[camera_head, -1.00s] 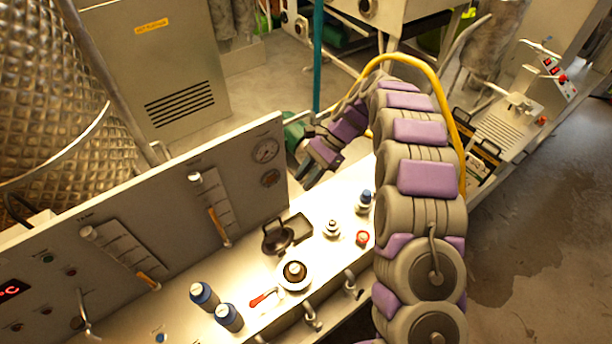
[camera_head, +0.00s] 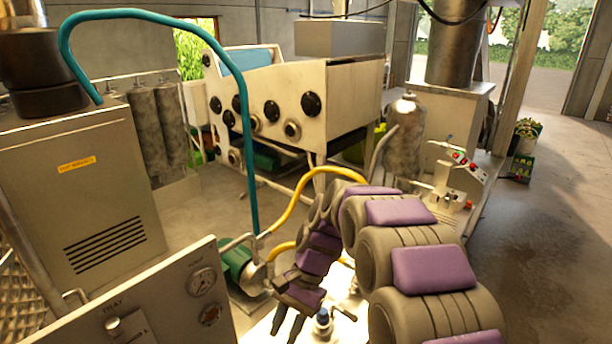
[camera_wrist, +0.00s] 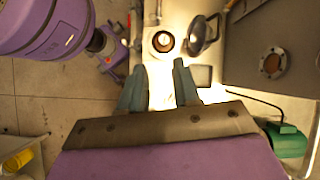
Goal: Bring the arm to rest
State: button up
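My gripper (camera_head: 287,328) shows in the lower middle of the head view, at the end of my purple and beige arm, pointing down over the bright bench top. In the wrist view my gripper (camera_wrist: 159,76) has its two grey-green fingers apart with nothing between them. Beyond the fingertips the wrist view shows the lit panel (camera_wrist: 159,92) with a round dark-centred fitting (camera_wrist: 163,41). My arm is bent over in an arch, its lower part cut off at the bottom of the head view.
The control panel with a gauge (camera_head: 202,282) stands left of my gripper. A green pump (camera_head: 240,265), a yellow hose (camera_head: 300,203) and a teal pipe (camera_head: 244,110) are close behind. A blue-topped fitting (camera_head: 323,320) is near the fingers. Open floor (camera_head: 540,240) lies to the right.

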jog(key=s+d+f+n+t+h+b, duration=0.1)
jog(key=s+d+f+b, duration=0.3)
jog(key=s, duration=0.5)
jog(key=s+d+f+n+t+h+b, duration=0.1)
jog(key=s+d+f+b, duration=0.3)
jog(key=s+d, duration=0.4)
jog(key=s+d+f+n+t+h+b, duration=0.1)
jog(key=s+d+b, duration=0.4)
jog(key=s, duration=0.5)
notch_tip(320, 180, down, 3)
jog(key=n+h+b, duration=0.1)
jog(key=n, duration=0.1)
jog(key=shift+d+n+b, duration=0.3)
jog(key=shift+d+b, duration=0.05)
jog(key=shift+d, duration=0.05)
